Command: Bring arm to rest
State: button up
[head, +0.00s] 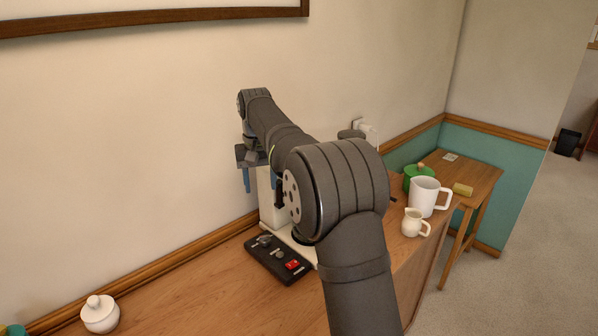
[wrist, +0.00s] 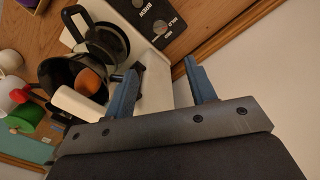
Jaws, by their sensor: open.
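My gripper (head: 262,188) is raised at the far end of my bent arm, near the wall and over the back of the wooden counter. Its two blue fingers stand apart with nothing between them, as the wrist view (wrist: 160,68) also shows. The white machine (head: 267,200) stands just below and behind the fingers, partly hidden by my arm. In the wrist view, its white body (wrist: 158,88) lies beyond the fingers. I cannot tell whether they touch it.
A black control panel (head: 270,262) with a red switch lies on the counter (head: 190,300). A white lidded jar (head: 100,313) is front left. A white pitcher (head: 423,196), small cream jug (head: 412,224) and green pot (head: 416,173) stand right. A side table (head: 478,180) is beyond.

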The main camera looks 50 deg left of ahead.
aim_at(265, 236)
notch_tip(265, 236, down, 18)
jog(key=shift+r, duration=0.25)
dwell(0.6)
notch_tip(265, 236, up, 18)
notch_tip(265, 236, down, 17)
jog(key=shift+f, duration=0.55)
jog(key=m, duration=0.7)
jog(key=shift+r, duration=0.1)
jog(key=m, duration=0.4)
jog(key=shift+m, duration=2)
